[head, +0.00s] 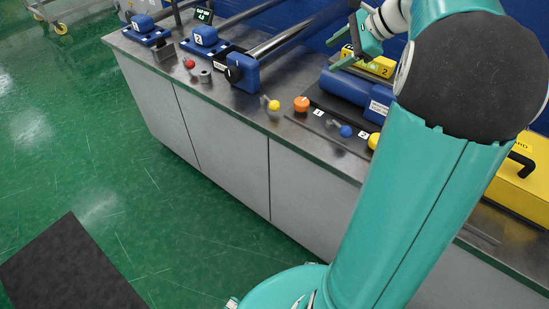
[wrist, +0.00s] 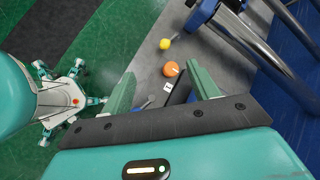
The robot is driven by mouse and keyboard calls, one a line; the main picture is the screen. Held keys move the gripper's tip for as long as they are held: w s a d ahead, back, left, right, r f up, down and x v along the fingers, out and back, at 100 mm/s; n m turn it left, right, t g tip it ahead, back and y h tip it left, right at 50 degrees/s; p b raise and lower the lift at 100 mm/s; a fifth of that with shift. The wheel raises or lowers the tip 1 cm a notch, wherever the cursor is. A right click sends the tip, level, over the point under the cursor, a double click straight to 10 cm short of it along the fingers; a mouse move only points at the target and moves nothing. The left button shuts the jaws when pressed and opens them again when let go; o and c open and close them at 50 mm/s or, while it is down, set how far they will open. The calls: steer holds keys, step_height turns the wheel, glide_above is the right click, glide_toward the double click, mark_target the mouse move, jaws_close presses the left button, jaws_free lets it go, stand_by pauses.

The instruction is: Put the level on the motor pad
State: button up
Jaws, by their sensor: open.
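My gripper (head: 352,48) is open above the back of the metal bench, near the blue motor (head: 345,86). It holds nothing that I can see. In the wrist view its two green fingers stand apart (wrist: 163,88), with the orange knob (wrist: 170,69) on the bench beyond them. The motor lies on a dark base in the head view, partly behind my arm. I cannot pick out a level for certain. A yellow piece marked 2 (head: 381,67) sits behind the motor, partly covered by my gripper and arm. I cannot tell which surface is the motor pad.
Blue numbered blocks (head: 205,36) and metal rollers (head: 285,38) fill the bench's left and back. A yellow knob (head: 273,104) and a blue knob (head: 346,131) stand near the front. A yellow guard box (head: 515,190) is at right. Open green floor lies in front.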

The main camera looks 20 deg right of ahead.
steer(key=s+a+f+n+g+h, duration=0.1)
steer(key=s+a+n, duration=0.3)
steer(key=a, duration=0.3)
steer(key=s+a+n+g+h, duration=0.1)
steer(key=s+a+n+h, duration=0.1)
steer(key=s+a+n, duration=0.45)
steer(key=s+a+f+n+h, duration=0.1)
steer(key=s+a+n, duration=0.15)
steer(key=a, duration=0.65)
steer(key=s+a+f+n+h, duration=0.1)
steer(key=s+a+f+n, duration=0.2)
steer(key=s+n, duration=0.4)
steer(key=shift+s+a+f+n+t+h, duration=0.3)
steer(key=shift+a+f+n+t, duration=0.1)
steer(key=shift+a+n, duration=0.15)
steer(key=shift+d, duration=0.1)
